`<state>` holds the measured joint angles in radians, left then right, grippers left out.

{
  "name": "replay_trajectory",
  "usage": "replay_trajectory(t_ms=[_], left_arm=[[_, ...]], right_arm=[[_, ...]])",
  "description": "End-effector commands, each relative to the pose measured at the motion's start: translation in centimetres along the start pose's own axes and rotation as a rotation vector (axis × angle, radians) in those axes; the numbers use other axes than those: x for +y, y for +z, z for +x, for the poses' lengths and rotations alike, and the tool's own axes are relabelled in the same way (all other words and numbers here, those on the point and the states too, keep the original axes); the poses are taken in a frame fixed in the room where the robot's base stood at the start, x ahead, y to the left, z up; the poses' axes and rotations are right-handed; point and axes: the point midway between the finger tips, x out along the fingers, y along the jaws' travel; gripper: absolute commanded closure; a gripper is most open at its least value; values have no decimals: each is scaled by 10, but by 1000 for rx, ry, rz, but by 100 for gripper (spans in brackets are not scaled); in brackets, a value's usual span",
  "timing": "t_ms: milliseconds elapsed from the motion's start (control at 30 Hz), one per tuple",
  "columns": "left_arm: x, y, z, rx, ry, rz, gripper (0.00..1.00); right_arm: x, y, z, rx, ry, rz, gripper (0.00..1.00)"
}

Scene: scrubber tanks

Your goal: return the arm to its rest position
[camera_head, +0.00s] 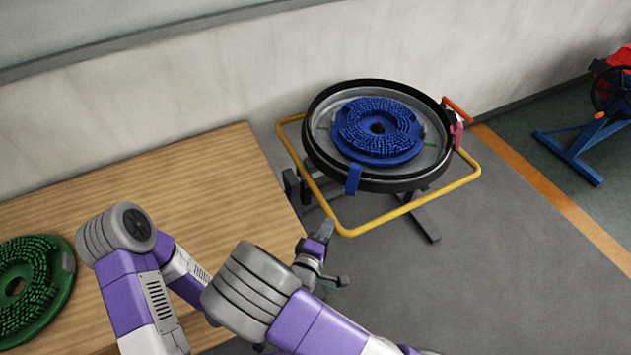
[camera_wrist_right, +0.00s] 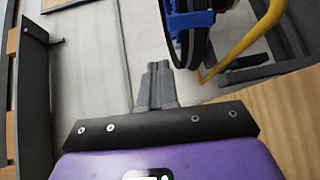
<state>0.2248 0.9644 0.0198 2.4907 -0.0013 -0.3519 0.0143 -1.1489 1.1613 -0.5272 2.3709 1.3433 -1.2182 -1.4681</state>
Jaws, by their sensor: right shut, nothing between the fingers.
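My right gripper (camera_head: 327,230) is in front of the scrubber tank, near the right edge of the wooden table. In the right wrist view its two fingers (camera_wrist_right: 157,88) are together with nothing between them. My right arm (camera_head: 255,290) is bent, its elbow low in the middle of the head view. My left arm (camera_head: 128,285) is bent over the table at the left; its forearm runs behind my right arm, and I cannot make out its gripper.
The round black-rimmed tank (camera_head: 320,165) holds a blue brush disc (camera_head: 350,135) inside a yellow tube frame (camera_head: 410,207). A green brush disc (camera_head: 55,300) lies on the wooden table (camera_head: 200,190). Grey floor (camera_head: 500,275) is clear at the right; a blue stand (camera_head: 570,160) is beyond.

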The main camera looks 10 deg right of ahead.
Motion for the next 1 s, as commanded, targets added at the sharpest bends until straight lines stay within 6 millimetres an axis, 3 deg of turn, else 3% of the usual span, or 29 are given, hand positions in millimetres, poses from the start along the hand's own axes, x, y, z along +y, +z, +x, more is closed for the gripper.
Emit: replay_trajectory(t_ms=[267, 367, 567, 700, 800, 1000], left_arm=[[0, 0, 0, 0, 0, 0, 100], [0, 0, 0, 0, 0, 0, 100], [0, 0, 1, 0, 0, 0, 100], [0, 0, 1, 0, 0, 0, 100], [0, 0, 1, 0, 0, 0, 100], [0, 0, 1, 0, 0, 0, 100]], right_arm=[[-8, 2, 3, -1, -33, 15, 100], [-34, 10, 12, -5, -138, 71, 100], [-122, 35, 17, -70, -535, 322, 100], [-175, 51, -2, -178, -819, 536, 100], [-202, 60, -22, -280, -1007, 689, 100], [-228, 73, -65, -519, -1328, 970, 100]])
